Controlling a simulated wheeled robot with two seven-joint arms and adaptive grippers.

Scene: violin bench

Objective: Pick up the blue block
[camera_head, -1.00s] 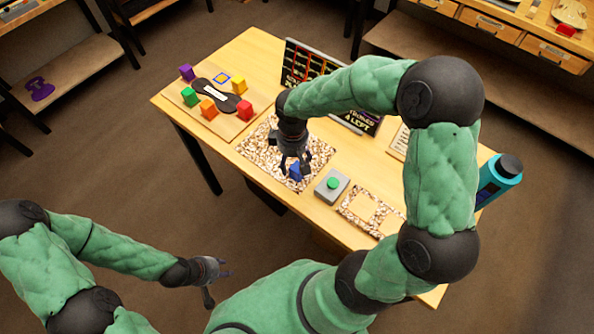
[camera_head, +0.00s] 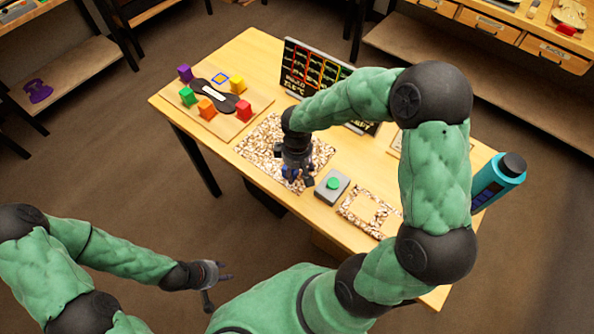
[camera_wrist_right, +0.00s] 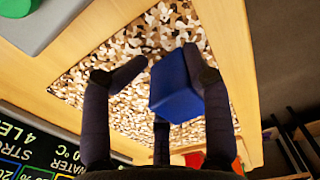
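The blue block (camera_wrist_right: 175,87) sits between the fingers of my right gripper in the right wrist view, tilted in the picture over the speckled mat. The right finger overlaps its edge, and the left fingertip is close beside it; firm contact is unclear. In the head view my right gripper (camera_head: 297,177) is low over the speckled mat (camera_head: 262,146), and only a bit of the blue block (camera_head: 288,172) shows, the rest hidden by the fingers. My left gripper (camera_head: 222,284) is open and empty, off the front of the table.
A grey box with a green button (camera_head: 333,184) stands just right of my right gripper. A board (camera_head: 233,127) with several coloured blocks is at the left, a display panel (camera_head: 310,68) behind. A teal bottle (camera_head: 497,180) stands at the right end.

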